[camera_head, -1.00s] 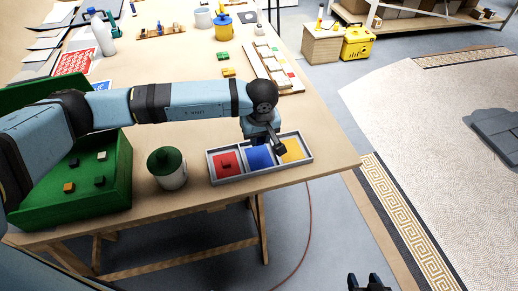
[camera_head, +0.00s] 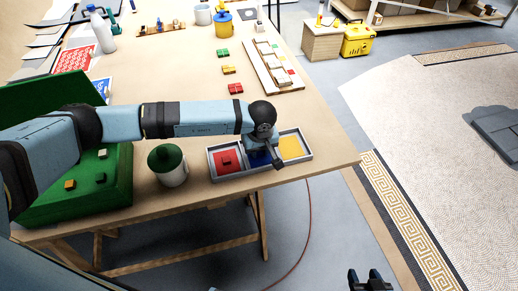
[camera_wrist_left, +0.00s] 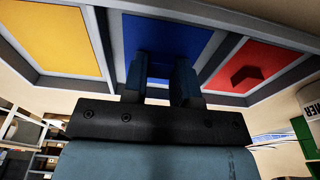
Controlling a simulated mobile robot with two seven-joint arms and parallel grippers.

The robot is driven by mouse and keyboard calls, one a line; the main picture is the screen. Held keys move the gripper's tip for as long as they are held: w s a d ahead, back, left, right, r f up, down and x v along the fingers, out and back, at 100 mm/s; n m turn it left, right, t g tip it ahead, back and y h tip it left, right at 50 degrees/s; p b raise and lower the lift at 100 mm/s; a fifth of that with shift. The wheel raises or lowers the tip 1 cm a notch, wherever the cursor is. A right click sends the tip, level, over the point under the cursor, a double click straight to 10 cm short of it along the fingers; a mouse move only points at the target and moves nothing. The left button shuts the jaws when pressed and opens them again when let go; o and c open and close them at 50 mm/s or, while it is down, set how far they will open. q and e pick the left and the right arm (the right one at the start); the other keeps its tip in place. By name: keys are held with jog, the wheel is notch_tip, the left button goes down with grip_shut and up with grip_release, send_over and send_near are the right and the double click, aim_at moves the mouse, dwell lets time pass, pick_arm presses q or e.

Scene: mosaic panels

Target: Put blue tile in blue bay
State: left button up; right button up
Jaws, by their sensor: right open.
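The sorting tray (camera_head: 233,174) has red, blue and yellow bays. My left gripper (camera_head: 262,158) points down into the blue bay (camera_head: 252,162) in the middle and covers much of it. In the left wrist view the two fingers (camera_wrist_left: 159,80) stand slightly apart over the blue bay (camera_wrist_left: 165,38), with a small blue tile (camera_wrist_left: 158,72) between them, hard to tell from the blue floor. A red tile (camera_wrist_left: 246,75) sits in the red bay (camera_wrist_left: 265,58). The yellow bay (camera_head: 291,146) looks empty. My right gripper (camera_head: 370,281) is open and empty, beyond the table's edge.
Red (camera_head: 235,88), yellow (camera_head: 228,69) and green (camera_head: 223,53) pieces lie behind, next to a wooden rack (camera_head: 262,66). The table's front edge is close to the tray.

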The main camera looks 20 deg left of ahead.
pick_arm(q)
jog(key=o, duration=0.3)
jog(key=shift+o, duration=0.3)
jog(key=shift+r, duration=0.45)
notch_tip(320, 180, up, 11)
jog(key=s+b, duration=0.1)
jog(key=shift+d+r+b, duration=0.2)
jog(key=shift+d+b, duration=0.1)
jog(key=shift+d, duration=0.1)
jog(key=shift+s, duration=0.1)
